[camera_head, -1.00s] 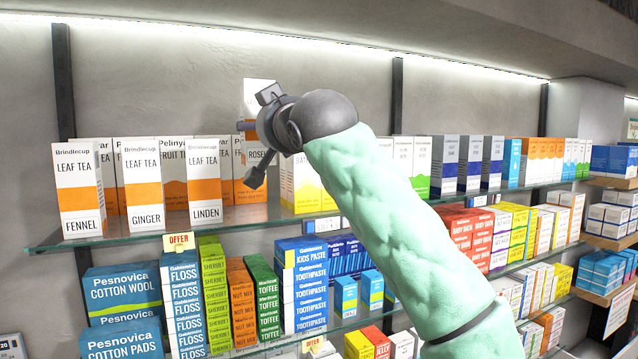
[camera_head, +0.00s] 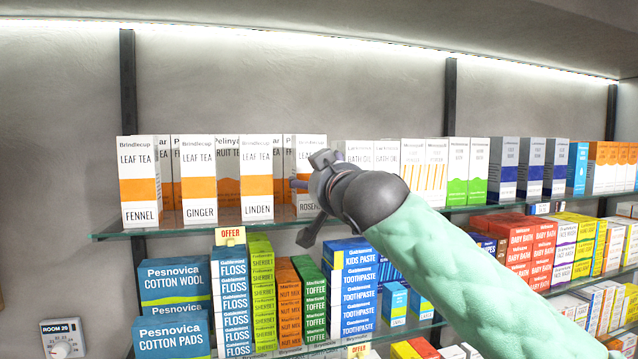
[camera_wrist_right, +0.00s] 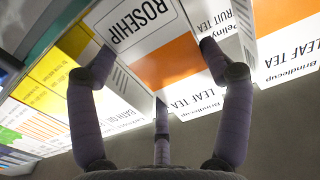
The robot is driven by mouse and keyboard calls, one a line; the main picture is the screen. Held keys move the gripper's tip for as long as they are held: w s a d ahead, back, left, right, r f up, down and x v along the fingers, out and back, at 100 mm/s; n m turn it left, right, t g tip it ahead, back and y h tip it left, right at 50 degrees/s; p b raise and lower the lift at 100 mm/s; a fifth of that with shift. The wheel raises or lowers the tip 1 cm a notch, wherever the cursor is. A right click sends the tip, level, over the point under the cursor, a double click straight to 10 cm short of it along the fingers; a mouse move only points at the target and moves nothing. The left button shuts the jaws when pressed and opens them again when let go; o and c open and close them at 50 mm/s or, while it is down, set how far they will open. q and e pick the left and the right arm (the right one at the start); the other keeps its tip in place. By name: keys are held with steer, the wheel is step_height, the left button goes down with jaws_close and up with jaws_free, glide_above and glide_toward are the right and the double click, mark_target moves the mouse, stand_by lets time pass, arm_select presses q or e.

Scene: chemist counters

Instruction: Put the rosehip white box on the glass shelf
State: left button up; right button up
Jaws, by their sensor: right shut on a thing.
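The rosehip white box (camera_head: 308,152) has an orange band and stands upright at the right end of the front row of leaf tea boxes, beside the Linden box (camera_head: 257,160). Its base is level with its neighbours at the glass shelf (camera_head: 112,231); I cannot tell whether it touches the glass. My right gripper (camera_head: 316,195) is shut on it and covers its right part. In the right wrist view the rosehip box (camera_wrist_right: 172,62) appears upside down between the fingers of my right gripper (camera_wrist_right: 156,58). My left gripper is out of view.
The Ginger box (camera_head: 199,162) and Fennel box (camera_head: 139,160) stand further left, with fruit tea boxes behind. Bath oil boxes (camera_head: 413,155) stand to the right, behind my forearm. A lower shelf holds floss (camera_head: 232,300) and toothpaste (camera_head: 358,295). Air above the boxes is clear.

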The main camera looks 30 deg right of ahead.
steer(key=shift+s+r, duration=0.1)
steer(key=shift+s, duration=0.1)
steer(key=shift+w+f, duration=0.1)
steer(key=shift+f, duration=0.1)
steer(key=o, duration=1.1)
steer(key=shift+o, duration=0.3)
steer(key=shift+r, duration=0.1)
